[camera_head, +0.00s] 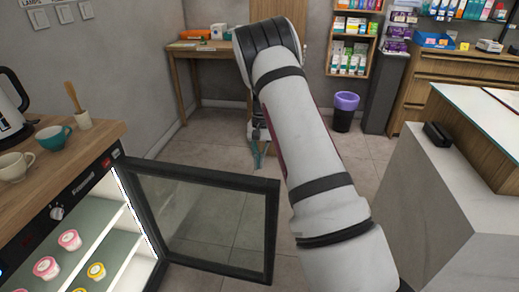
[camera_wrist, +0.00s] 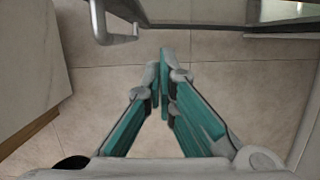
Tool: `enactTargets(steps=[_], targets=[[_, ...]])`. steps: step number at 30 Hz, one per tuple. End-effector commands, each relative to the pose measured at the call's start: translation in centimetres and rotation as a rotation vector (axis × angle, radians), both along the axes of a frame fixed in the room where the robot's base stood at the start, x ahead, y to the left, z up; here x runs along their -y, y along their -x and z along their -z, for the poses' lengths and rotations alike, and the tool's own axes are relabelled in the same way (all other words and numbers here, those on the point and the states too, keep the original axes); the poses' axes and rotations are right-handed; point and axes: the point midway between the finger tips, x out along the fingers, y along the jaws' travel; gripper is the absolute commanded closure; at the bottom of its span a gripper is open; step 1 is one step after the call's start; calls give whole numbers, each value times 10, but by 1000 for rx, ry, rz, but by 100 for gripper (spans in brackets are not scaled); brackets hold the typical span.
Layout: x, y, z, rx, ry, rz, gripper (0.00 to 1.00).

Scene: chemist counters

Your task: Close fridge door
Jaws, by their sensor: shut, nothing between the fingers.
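The fridge (camera_head: 88,189) stands at the lower left in the head view, under a wooden counter. Its glass door (camera_head: 208,220) with a dark frame is swung wide open into the room. Pots with pink and yellow lids stand on the lit shelves inside. My gripper (camera_head: 257,160) is beyond the door, low over the floor, partly hidden by my arm. In the wrist view my gripper (camera_wrist: 162,66) has its teal fingers together and empty, above floor tiles. A dark-edged panel with a grey handle (camera_wrist: 116,36) shows at the top there, apart from the fingertips; it looks like the door.
The wooden counter (camera_head: 98,136) above the fridge holds cups and a kettle. A grey counter block (camera_head: 428,200) stands at the right. A desk (camera_head: 190,50), a bin (camera_head: 344,112) and shelves stand at the back. Floor between is free.

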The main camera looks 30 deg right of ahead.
Motion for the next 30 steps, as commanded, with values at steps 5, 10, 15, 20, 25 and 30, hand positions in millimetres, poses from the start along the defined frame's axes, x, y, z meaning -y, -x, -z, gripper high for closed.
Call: enactTargets(steps=[5,10,15,20,25,30], targets=[[-14,13,13,-1,-1,-1,100],[-26,25,13,-1,1,-1,100],[-31,30,13,1,1,0,100],[-31,31,14,1,1,0,100],[-32,30,14,0,0,0,100],[-36,35,13,-1,0,11,100]])
